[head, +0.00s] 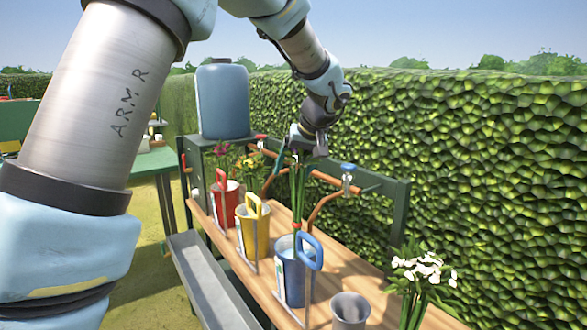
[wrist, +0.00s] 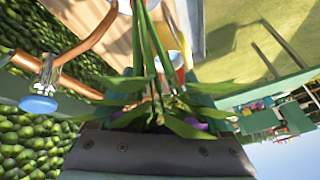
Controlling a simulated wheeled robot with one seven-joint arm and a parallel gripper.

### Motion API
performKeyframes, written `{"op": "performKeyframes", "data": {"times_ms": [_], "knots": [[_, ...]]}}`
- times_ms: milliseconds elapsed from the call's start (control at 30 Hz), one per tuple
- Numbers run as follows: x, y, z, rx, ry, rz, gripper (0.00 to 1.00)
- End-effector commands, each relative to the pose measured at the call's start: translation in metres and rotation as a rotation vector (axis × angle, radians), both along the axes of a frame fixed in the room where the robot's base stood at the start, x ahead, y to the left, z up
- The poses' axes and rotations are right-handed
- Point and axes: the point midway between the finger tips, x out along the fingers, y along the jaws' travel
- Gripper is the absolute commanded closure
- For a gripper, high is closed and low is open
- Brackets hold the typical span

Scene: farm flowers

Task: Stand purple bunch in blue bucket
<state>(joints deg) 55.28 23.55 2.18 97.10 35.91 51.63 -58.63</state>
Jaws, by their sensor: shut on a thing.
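My gripper (head: 303,150) is shut on the purple bunch (head: 299,195) near its top, above the blue bucket. Its green stems hang nearly upright, with a red tie low down. The stems' lower part reaches the mouth of the blue bucket (head: 290,278); their ends are hidden. The blue bucket stands on the wooden bench with its blue handle up. In the wrist view, the bunch's leaves and stems (wrist: 150,60) run away from the dark gripper body, with a little purple showing beside it. The flower heads are mostly hidden.
Red (head: 226,203) and yellow (head: 251,236) buckets holding flowers stand left of the blue one. A grey cup (head: 350,310) and a white-flowered bunch (head: 425,272) are to the right. A copper pipe with a blue-topped tap (head: 348,178) runs behind. A hedge closes the back.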

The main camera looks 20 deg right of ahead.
Motion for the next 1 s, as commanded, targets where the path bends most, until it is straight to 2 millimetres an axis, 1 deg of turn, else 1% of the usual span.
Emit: {"op": "performKeyframes", "data": {"times_ms": [33,100,800,1000], "knots": [[0.000,0.000,-0.007,0.000,-0.001,0.000,1.00],[0.000,0.000,-0.013,0.000,-0.001,0.000,1.00],[0.000,0.000,-0.065,0.000,-0.001,0.000,1.00],[0.000,0.000,-0.077,0.000,-0.001,0.000,1.00]]}}
